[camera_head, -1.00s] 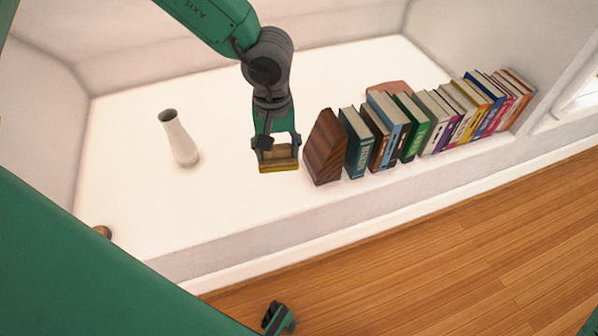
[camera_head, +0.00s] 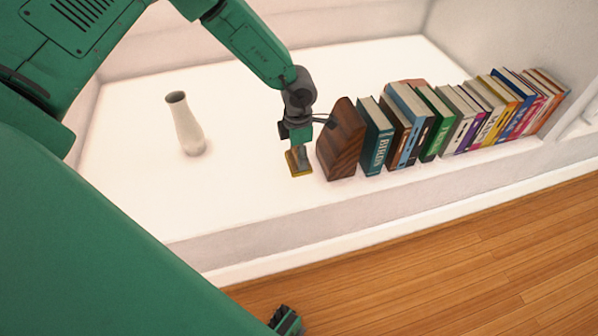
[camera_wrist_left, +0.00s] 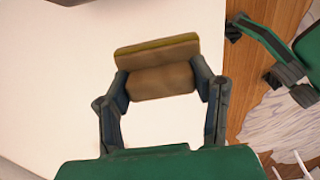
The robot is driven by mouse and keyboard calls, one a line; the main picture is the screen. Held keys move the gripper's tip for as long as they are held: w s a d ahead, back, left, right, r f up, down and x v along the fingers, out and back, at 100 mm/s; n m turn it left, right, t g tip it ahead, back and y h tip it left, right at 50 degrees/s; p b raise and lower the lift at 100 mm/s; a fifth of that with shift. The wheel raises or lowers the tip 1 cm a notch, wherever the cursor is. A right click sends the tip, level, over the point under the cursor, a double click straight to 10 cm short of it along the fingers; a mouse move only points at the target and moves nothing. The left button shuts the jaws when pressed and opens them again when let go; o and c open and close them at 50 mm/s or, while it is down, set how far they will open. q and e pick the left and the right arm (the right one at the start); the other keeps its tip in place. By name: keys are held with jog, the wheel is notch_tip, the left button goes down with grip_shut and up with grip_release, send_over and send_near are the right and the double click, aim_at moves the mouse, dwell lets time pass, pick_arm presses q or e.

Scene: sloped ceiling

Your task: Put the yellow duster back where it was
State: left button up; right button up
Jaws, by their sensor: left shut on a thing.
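The yellow duster (camera_head: 297,162) is a small tan-brown block with a yellow face, held over the white ledge just left of the wooden bookend. My left gripper (camera_head: 299,146) is shut on it from above, with the yellow face down. In the left wrist view the duster (camera_wrist_left: 158,68) sits between the two fingertips of my left gripper (camera_wrist_left: 160,82). I cannot tell whether the duster touches the ledge. My right gripper (camera_head: 287,321) shows in part at the bottom edge, low over the floor, and its fingers are unclear.
The white ledge (camera_head: 235,200) has a white vase (camera_head: 187,125) at left. A dark wooden bookend (camera_head: 341,143) and a row of several books (camera_head: 440,122) stand at right. Free ledge lies between vase and bookend. Wooden floor (camera_head: 430,260) is in front.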

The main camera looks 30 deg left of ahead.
pick_arm(q)
notch_tip(320, 180, down, 3)
jog(key=shift+a+r+b, duration=0.1)
jog(key=shift+b, duration=0.2)
notch_tip(320, 180, down, 4)
jog(key=shift+r+b, duration=0.25)
jog(key=shift+b, duration=0.35)
jog(key=shift+r, duration=0.15)
jog(key=o, duration=1.5)
jog(key=shift+o, duration=0.2)
